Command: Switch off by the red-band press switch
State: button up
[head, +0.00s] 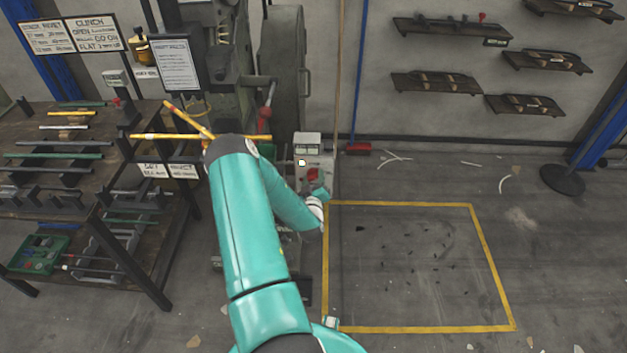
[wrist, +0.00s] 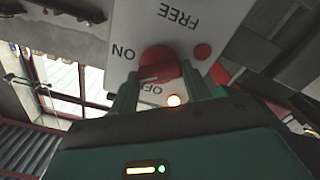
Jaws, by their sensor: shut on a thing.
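A pale switch box (head: 318,150) stands at the foot of the presses. Its red knob (head: 313,174) faces me. In the wrist view the box face (wrist: 185,22) is upside down, lettered FREE, ON and partly hidden OFF. My gripper (wrist: 160,82) is shut on the red knob (wrist: 158,64), one finger at each side. The knob's white mark lies at its lower left, near the OFF lettering; its exact setting I cannot tell. A lamp (wrist: 174,100) glows beside OFF. In the head view my gripper (head: 319,193) is partly hidden by my arm.
A dark rack (head: 150,240) with rods and a green tray (head: 38,253) stands left. Yellow bars (head: 160,136) stick out near my arm. A grey press (head: 283,60) rises behind. A yellow-outlined floor area (head: 410,265) lies clear at right, with small scraps.

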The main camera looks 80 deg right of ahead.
jog(key=n, duration=0.5)
jog(key=shift+w+f+n, duration=0.1)
jog(key=shift+f+n, duration=0.05)
jog(key=shift+n, duration=0.25)
jog(key=n, duration=0.5)
jog(key=shift+n, duration=0.4)
jog(key=o, duration=1)
jog(key=v, duration=1.4)
